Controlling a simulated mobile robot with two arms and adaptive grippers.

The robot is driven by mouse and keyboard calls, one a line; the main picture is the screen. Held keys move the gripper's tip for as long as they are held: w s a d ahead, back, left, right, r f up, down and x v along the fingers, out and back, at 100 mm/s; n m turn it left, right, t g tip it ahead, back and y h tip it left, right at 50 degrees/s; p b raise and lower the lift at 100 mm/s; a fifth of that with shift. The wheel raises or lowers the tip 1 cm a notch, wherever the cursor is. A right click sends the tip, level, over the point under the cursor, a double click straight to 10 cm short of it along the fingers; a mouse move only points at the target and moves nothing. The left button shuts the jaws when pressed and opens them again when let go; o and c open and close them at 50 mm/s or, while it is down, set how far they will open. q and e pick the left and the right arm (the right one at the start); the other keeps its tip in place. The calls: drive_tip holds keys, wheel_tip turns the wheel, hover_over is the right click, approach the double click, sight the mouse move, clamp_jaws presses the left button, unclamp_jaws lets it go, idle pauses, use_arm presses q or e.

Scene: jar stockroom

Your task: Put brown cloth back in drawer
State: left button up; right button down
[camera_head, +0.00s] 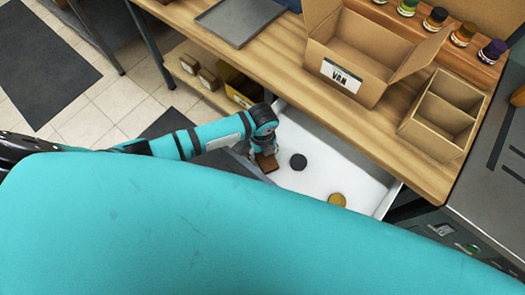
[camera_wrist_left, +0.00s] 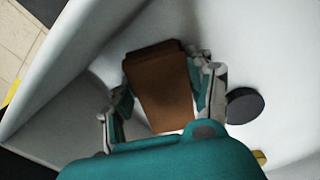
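The brown cloth (camera_head: 267,163) is a folded block at the left end of the open white drawer (camera_head: 318,178). In the left wrist view the cloth (camera_wrist_left: 160,85) is between the two fingers of my left gripper (camera_wrist_left: 160,95), with a finger pad against each side. My left gripper (camera_head: 264,148) reaches down into the drawer and looks shut on the cloth. Whether the cloth touches the drawer floor is hard to tell. My right gripper is not in view.
A dark round lid (camera_head: 298,161) and a yellow one (camera_head: 337,200) lie in the drawer. The wooden bench (camera_head: 285,62) above holds a grey tray (camera_head: 239,18), an open carton (camera_head: 350,62), a divided box (camera_head: 441,113) and several jars. My teal body hides the foreground.

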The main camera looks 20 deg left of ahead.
use_arm(q)
drive_tip(key=o, duration=0.4)
wheel_tip(320, 180, up, 12)
drive_tip(key=shift+r+p, duration=0.15)
drive_tip(key=shift+p, duration=0.35)
drive_tip(key=shift+r, duration=0.1)
